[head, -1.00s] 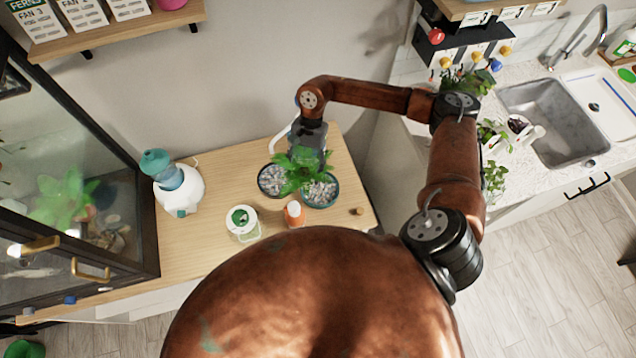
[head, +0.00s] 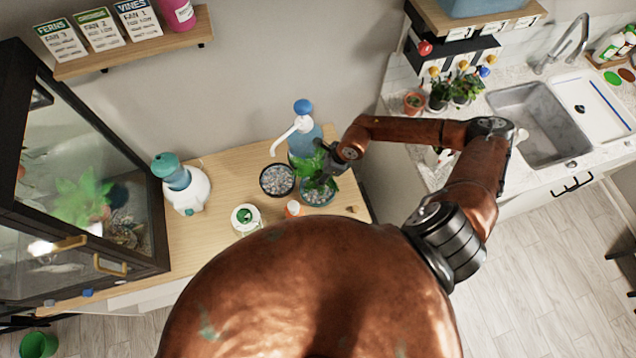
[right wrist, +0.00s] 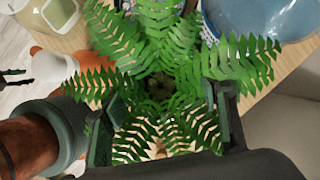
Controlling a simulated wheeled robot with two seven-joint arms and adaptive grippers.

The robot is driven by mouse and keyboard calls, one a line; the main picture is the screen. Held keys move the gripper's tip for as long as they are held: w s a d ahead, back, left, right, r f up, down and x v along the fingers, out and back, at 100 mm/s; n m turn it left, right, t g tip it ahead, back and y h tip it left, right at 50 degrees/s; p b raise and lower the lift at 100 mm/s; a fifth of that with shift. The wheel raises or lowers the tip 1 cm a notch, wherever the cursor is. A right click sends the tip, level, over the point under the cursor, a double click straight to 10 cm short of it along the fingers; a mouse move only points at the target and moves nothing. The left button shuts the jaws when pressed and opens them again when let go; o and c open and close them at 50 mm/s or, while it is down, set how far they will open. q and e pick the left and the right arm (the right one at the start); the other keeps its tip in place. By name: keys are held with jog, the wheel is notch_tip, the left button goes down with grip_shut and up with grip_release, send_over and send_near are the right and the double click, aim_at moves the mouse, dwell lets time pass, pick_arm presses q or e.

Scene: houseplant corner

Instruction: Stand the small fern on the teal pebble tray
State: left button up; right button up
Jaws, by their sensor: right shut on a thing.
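The small fern (head: 308,168) has bright green fronds and is held at my right gripper (head: 325,168). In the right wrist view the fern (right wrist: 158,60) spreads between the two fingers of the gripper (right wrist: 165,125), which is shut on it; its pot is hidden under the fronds. The teal pebble tray (head: 320,202) is round, with grey pebbles, on the wooden table. The fern is over the far part of this tray; I cannot tell whether it touches the pebbles. My left gripper is not in view.
A black-rimmed pebble tray (head: 277,193) sits just left of the teal one. A blue pump bottle (head: 302,145) stands close behind. A teal-topped white device (head: 182,185) is further left.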

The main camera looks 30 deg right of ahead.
notch_tip(320, 180, down, 2)
jog(key=shift+w+f, duration=0.15)
jog(key=shift+f, duration=0.05)
notch_tip(320, 180, down, 4)
jog(key=shift+r+p, duration=0.1)
jog(key=shift+p, duration=0.3)
jog(key=shift+f, duration=0.2)
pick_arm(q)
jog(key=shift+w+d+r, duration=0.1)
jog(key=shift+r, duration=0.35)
pick_arm(e)
jog(key=o, duration=0.9)
jog(key=shift+f, duration=0.15)
jog(key=o, duration=0.5)
